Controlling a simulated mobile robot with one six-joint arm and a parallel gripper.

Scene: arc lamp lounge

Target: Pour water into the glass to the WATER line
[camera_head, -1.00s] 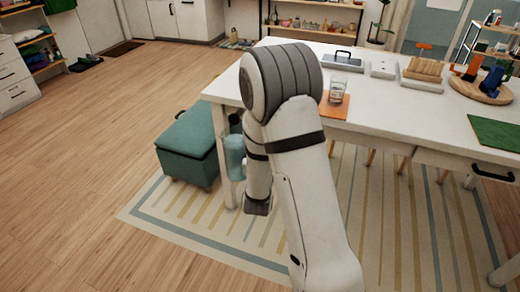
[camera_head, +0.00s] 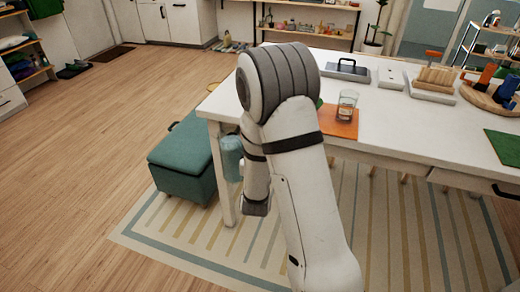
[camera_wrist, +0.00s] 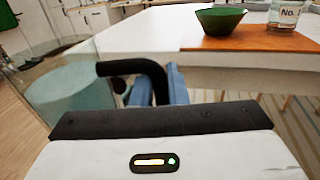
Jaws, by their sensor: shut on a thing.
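The drinking glass (camera_head: 347,105) stands upright on an orange mat (camera_head: 338,128) on the white table. In the wrist view its lower part (camera_wrist: 289,14) shows a white "No." label; no WATER line can be made out. My gripper (camera_wrist: 160,84) is shut on the black handle of a clear pitcher (camera_wrist: 68,88) that holds pale blue water. The pitcher also shows in the head view (camera_head: 231,158), beside the table's left end, below the top and apart from the glass. It looks about upright. My arm hides the gripper in the head view.
A green bowl (camera_wrist: 220,20) sits on the mat beside the glass. The table edge (camera_wrist: 235,58) lies between pitcher and glass. A teal storage bench (camera_head: 183,160) stands close to the pitcher. A grey tray (camera_head: 340,70) and a wooden board (camera_head: 484,98) are farther back.

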